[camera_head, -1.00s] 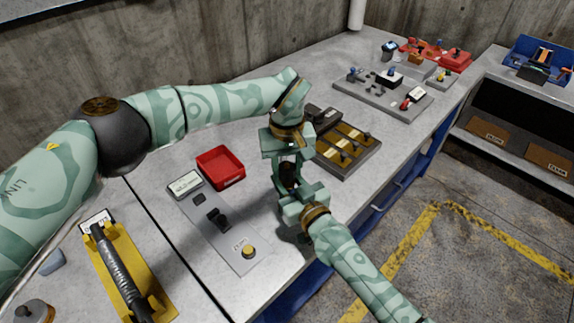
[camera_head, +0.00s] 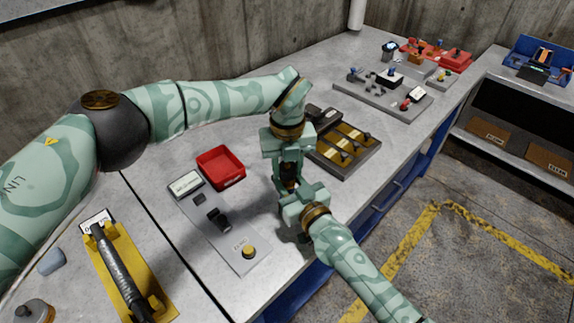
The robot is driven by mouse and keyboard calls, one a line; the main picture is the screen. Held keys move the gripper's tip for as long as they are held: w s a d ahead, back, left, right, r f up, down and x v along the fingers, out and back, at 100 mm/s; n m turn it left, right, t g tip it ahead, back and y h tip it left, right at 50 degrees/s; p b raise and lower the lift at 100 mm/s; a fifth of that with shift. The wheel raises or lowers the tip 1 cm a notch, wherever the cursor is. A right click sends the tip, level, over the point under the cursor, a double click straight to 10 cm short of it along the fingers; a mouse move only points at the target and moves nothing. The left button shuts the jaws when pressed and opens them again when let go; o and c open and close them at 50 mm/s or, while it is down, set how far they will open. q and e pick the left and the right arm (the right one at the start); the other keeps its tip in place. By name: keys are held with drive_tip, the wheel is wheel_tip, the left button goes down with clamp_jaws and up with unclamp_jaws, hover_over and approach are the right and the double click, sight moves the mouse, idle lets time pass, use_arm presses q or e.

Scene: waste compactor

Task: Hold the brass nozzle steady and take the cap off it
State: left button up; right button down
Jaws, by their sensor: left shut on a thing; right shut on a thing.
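My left gripper (camera_head: 287,170) reaches down over the bench's front part, its fingers shut on a small dark brown and brass-coloured piece (camera_head: 289,176). My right gripper (camera_head: 288,187) comes up from the lower right and is shut just below it, on the same small assembly. The two grippers are almost touching, one above the other. The fingers hide most of the brass nozzle and its cap, so I cannot see the joint between them. From their positions, the left looks to be on the cap and the right on the nozzle.
An empty red tray (camera_head: 221,167) and a grey control panel (camera_head: 216,222) with a yellow button lie left of the grippers. A dark case with brass-coloured slots (camera_head: 345,150) stands close on the right. A yellow fixture (camera_head: 128,273) is at lower left. The bench's front edge is near.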

sight(287, 166)
use_arm(q)
drive_tip(key=n, duration=0.9)
drive_tip(key=shift+n, duration=0.4)
drive_tip(key=n, duration=0.6)
drive_tip(key=shift+w, duration=0.1)
drive_tip(key=shift+r, duration=0.25)
drive_tip(key=shift+r, duration=0.9)
drive_tip(key=shift+r, duration=2)
use_arm(e)
drive_tip(key=c, duration=0.9)
unclamp_jaws()
